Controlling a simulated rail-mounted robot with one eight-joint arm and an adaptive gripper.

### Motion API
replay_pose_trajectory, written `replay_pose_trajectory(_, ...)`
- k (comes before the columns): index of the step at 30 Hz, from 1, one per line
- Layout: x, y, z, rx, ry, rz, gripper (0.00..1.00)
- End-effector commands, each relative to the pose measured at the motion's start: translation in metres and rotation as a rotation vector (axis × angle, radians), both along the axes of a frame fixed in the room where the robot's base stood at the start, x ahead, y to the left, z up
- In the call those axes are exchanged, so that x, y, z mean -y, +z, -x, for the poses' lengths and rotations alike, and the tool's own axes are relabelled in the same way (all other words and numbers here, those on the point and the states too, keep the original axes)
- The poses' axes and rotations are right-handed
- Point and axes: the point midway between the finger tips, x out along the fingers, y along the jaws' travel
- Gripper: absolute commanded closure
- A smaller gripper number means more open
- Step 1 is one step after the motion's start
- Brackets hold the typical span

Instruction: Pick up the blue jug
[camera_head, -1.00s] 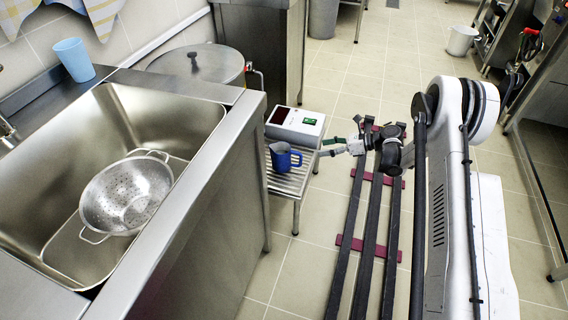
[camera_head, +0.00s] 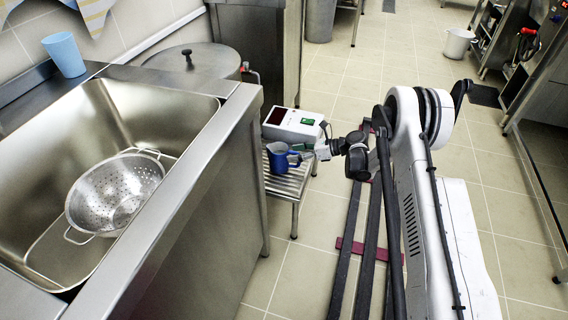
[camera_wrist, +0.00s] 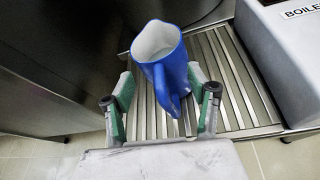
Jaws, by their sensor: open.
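The blue jug (camera_head: 278,157) stands on a slatted metal stand (camera_head: 285,185) beside the steel counter. In the wrist view the jug (camera_wrist: 165,58) shows its pale inside and its handle, which points toward my gripper. My gripper (camera_head: 306,150) is open and close to the jug on its handle side. In the wrist view its two green-padded fingers (camera_wrist: 162,105) are spread, with the handle between them and the jug's body just beyond. I cannot tell whether a finger touches the jug.
A white box with a display (camera_head: 294,124) sits behind the jug on the same stand; it also shows in the wrist view (camera_wrist: 285,50). The steel counter side (camera_head: 225,190) is close on the left. A colander (camera_head: 115,193) lies in the sink. A lidded stockpot (camera_head: 190,60) stands behind.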

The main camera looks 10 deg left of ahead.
Motion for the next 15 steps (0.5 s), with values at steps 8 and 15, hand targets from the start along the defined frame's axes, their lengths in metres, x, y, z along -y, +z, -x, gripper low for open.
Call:
replay_pose_trajectory(8, -0.0102, -0.0030, -0.0011, 0.000, 0.000, 0.000, 0.46)
replay_pose_trajectory(15, -0.0099, -0.0029, -0.0010, 0.000, 0.000, 0.000, 0.71)
